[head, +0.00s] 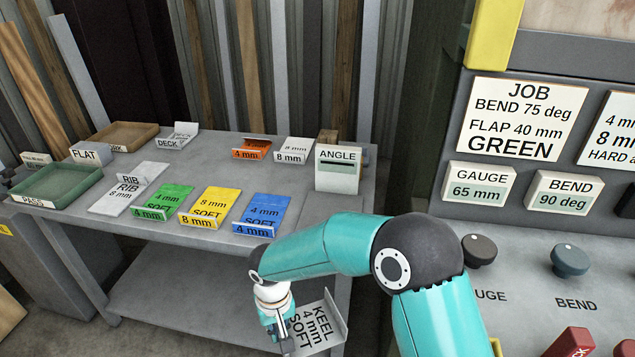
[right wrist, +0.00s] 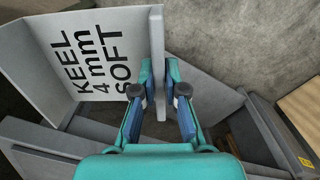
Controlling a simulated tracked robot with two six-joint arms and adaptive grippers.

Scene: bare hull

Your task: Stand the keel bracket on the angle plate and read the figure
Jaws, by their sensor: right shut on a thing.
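The keel bracket (head: 320,322) is a grey bent sheet lettered KEEL 4 mm SOFT. It is held in front of the table's front edge, low in the head view. My right gripper (head: 280,334) is shut on it; in the right wrist view the fingers (right wrist: 160,88) pinch its narrow flange, with the lettered face (right wrist: 88,62) to the left. The angle plate (head: 337,181), a light box marked ANGLE, stands at the table's right end. I can make out no figure in its dark window. Nothing else is in the gripper. My left gripper is out of view.
The grey table (head: 200,240) bears green (head: 163,200), yellow (head: 210,205) and blue (head: 263,213) bent pieces, a RIB piece (head: 128,190), a green PASS tray (head: 58,186) and a brown tray (head: 122,137). A control panel (head: 540,250) with knobs stands at right.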

